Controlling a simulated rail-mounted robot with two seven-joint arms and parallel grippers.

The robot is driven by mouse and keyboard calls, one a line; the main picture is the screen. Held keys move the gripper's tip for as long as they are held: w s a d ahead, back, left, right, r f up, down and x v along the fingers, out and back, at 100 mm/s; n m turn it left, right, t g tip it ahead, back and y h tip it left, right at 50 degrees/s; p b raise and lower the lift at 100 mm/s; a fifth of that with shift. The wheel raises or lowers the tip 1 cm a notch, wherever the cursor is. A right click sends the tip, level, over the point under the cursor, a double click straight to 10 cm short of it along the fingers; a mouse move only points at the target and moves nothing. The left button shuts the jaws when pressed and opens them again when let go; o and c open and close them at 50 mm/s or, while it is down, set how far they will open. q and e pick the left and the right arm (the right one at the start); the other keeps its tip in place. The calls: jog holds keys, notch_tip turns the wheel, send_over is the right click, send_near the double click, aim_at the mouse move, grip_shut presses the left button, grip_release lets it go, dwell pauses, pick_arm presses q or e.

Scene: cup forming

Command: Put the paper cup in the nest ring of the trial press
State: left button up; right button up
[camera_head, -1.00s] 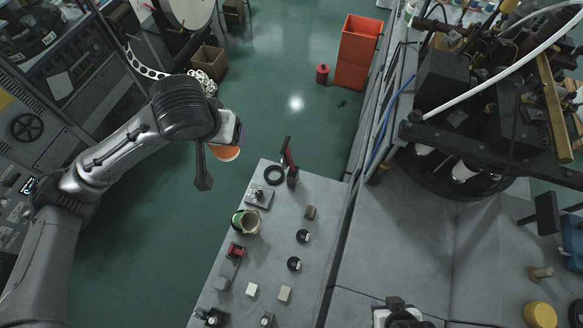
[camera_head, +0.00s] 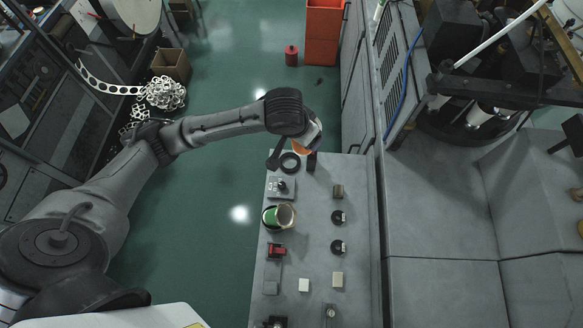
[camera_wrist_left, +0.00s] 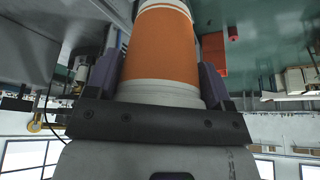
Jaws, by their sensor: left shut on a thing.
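An orange paper cup with white bands (camera_wrist_left: 162,48) is held between the purple finger pads of my left gripper (camera_wrist_left: 160,80). In the head view, a sliver of the orange cup (camera_head: 301,147) shows under my left gripper (camera_head: 308,139), at the far end of the grey bench (camera_head: 310,258). A black ring (camera_head: 290,163), which looks like the nest ring, lies on the bench close by the cup in the picture. The cup's height above it is hard to tell. A dark upright block (camera_head: 312,160), perhaps part of the trial press, is partly hidden by the gripper. My right gripper is out of view.
A green and white tub (camera_head: 278,216) stands near the bench's left edge.

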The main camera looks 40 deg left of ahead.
pick_arm(q)
jog(key=s+a+f+b, duration=0.3)
jog(key=a+f, duration=0.2)
jog(key=f, duration=0.5)
jog(key=s+a+f+m+b, duration=0.1)
jog(key=s+a+f+b, duration=0.25)
jog(key=f, duration=0.75)
jog(key=s+a+f+b, duration=0.3)
jog(key=s+a+f, duration=0.15)
jog(key=f, duration=0.55)
jog(key=shift+h, duration=0.3)
jog(key=shift+w+d+f, duration=0.4)
jog(key=shift+w+f, duration=0.25)
jog(key=shift+w, duration=2.35)
jog(key=shift+w+d+f, duration=0.45)
jog(key=shift+w+f, duration=0.2)
jog(key=shift+w, duration=2.35)
jog(key=shift+w+d+f, duration=0.4)
jog(key=shift+w+f, duration=0.25)
jog(key=shift+w, duration=2.35)
jog(key=o, duration=0.9)
jog(key=shift+r, duration=0.1)
jog(key=shift+s+r, duration=0.1)
jog(key=shift+r, duration=0.15)
jog(key=p+v, duration=0.1)
jog(key=v, duration=1)
jog(key=shift+s+r, duration=0.1)
